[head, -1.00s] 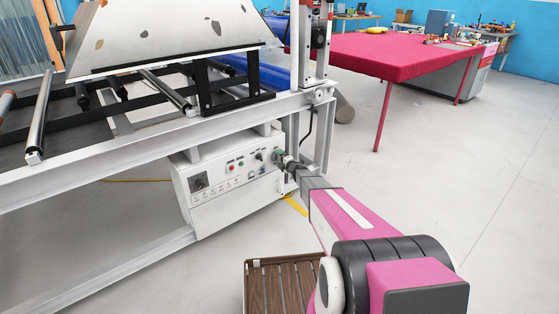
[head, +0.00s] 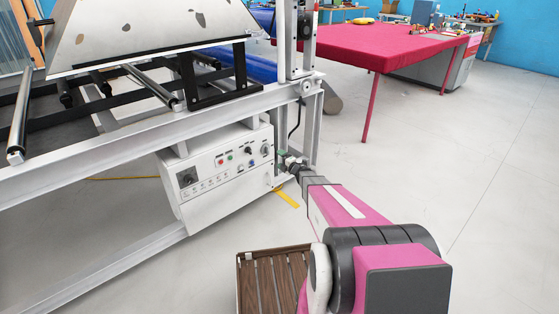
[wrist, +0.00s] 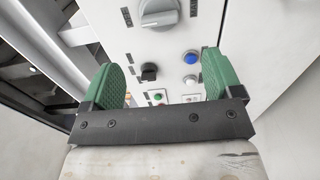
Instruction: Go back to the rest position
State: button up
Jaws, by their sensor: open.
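My gripper (head: 284,153) is at the right edge of the white control box (head: 205,195) under the machine frame. In the wrist view my gripper (wrist: 163,80) has two green fingers set wide apart, with nothing held between them. Beyond the fingers is the panel with a large grey knob (wrist: 160,13), a black knob (wrist: 149,72), a blue button (wrist: 191,58) and a green button (wrist: 158,97). I cannot tell from the views how far the fingertips are from the panel.
The white metal frame (head: 90,167) with rollers stands at left and above the box. A brown slatted crate (head: 262,262) is on the floor below my arm. A red-covered table (head: 400,45) stands at back right. The floor at right is clear.

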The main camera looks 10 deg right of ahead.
jog(key=s+d+r+m+g+h, duration=0.2)
jog(key=s+d+r+m+h, duration=0.15)
jog(key=s+m+h, duration=0.35)
jog(key=s+d+r+m+g+h, duration=0.2)
jog(key=s+r+m+h, duration=0.3)
jog(key=m, duration=0.4)
jog(key=s+a+r+m+g, duration=0.1)
jog(key=s+a+m+g, duration=0.1)
jog(key=s, duration=0.7)
jog(key=s+a+r+m+g+y, duration=0.1)
jog(key=s+a+m+g, duration=0.1)
jog(key=s+g, duration=0.3)
jog(key=s+a+r+m+g+y, duration=0.1)
jog(key=s+a+m+g, duration=0.2)
jog(key=s, duration=1)
jog(key=shift+s+r+m+g, duration=0.25)
jog(key=shift+s+m+g, duration=0.2)
jog(key=shift+m, duration=0.35)
